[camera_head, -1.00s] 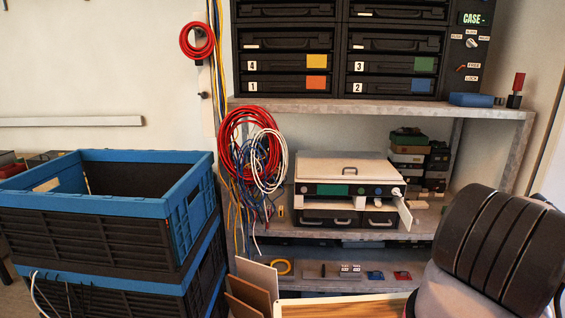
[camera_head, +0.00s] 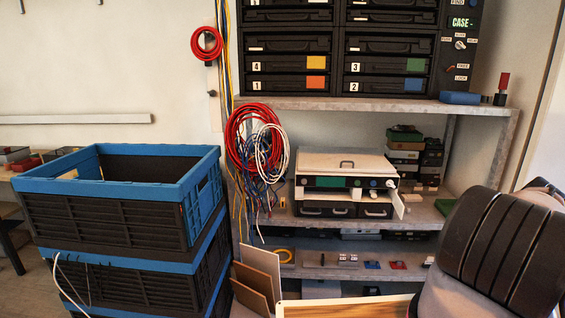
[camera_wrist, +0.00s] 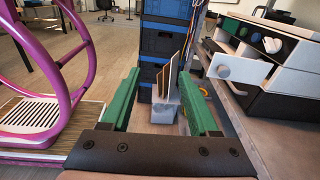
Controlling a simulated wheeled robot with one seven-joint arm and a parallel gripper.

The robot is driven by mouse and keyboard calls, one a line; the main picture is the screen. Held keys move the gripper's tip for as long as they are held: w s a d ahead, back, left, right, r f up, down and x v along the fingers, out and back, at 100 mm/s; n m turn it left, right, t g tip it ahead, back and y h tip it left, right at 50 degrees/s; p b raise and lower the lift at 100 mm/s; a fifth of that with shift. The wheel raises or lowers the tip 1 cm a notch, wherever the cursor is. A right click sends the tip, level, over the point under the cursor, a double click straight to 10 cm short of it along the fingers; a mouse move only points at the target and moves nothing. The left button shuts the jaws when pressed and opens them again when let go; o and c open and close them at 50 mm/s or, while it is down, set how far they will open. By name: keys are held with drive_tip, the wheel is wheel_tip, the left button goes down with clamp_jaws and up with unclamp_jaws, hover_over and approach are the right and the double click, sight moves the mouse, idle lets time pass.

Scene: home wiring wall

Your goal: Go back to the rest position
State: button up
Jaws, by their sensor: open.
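My gripper (camera_wrist: 160,112) shows in the wrist view with its two green fingers spread wide apart. Nothing is held between them. Past the fingers stand several thin panels (camera_wrist: 167,78) in a grey holder, with blue and black crates behind. In the head view my dark, ribbed arm link is at the lower right; the fingers are out of that view. The white device with a green panel (camera_head: 345,183) sits on the middle shelf, and its white front flap at the right is open. It also shows at the upper right of the wrist view (camera_wrist: 262,50), apart from the gripper.
Stacked blue-rimmed crates (camera_head: 118,190) stand at the left. Red, blue and white cable coils (camera_head: 252,140) hang on the shelf's left side. Black drawers (camera_head: 388,66) fill the top shelf. A purple tubular frame (camera_wrist: 62,60) stands close at the left in the wrist view.

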drive_tip(key=w+a+r+n+g+h, duration=0.1)
drive_tip(key=a+r+n+g+h, duration=0.2)
drive_tip(key=a+r, duration=0.65)
drive_tip(key=w+a+r+n+h, duration=0.1)
drive_tip(key=a+r+n+h, duration=0.4)
drive_tip(key=r, duration=0.8)
drive_tip(key=w+a+r+n+g+h, duration=0.2)
drive_tip(key=a+r+h, duration=0.1)
drive_tip(key=a+r, duration=0.65)
drive_tip(key=s+a+r+n+t+h, duration=0.2)
drive_tip(key=s+a+r+t, duration=0.2)
drive_tip(key=s+a+r, duration=0.45)
drive_tip(key=s+a+r+n+t+h, duration=0.1)
drive_tip(key=s+a+r+t+h, duration=0.15)
drive_tip(key=s+a+r, duration=0.6)
drive_tip(key=s+f+n+t, duration=0.1)
drive_tip(key=s+f+t, duration=0.3)
drive_tip(key=s, duration=0.7)
drive_tip(key=shift+d, duration=0.45)
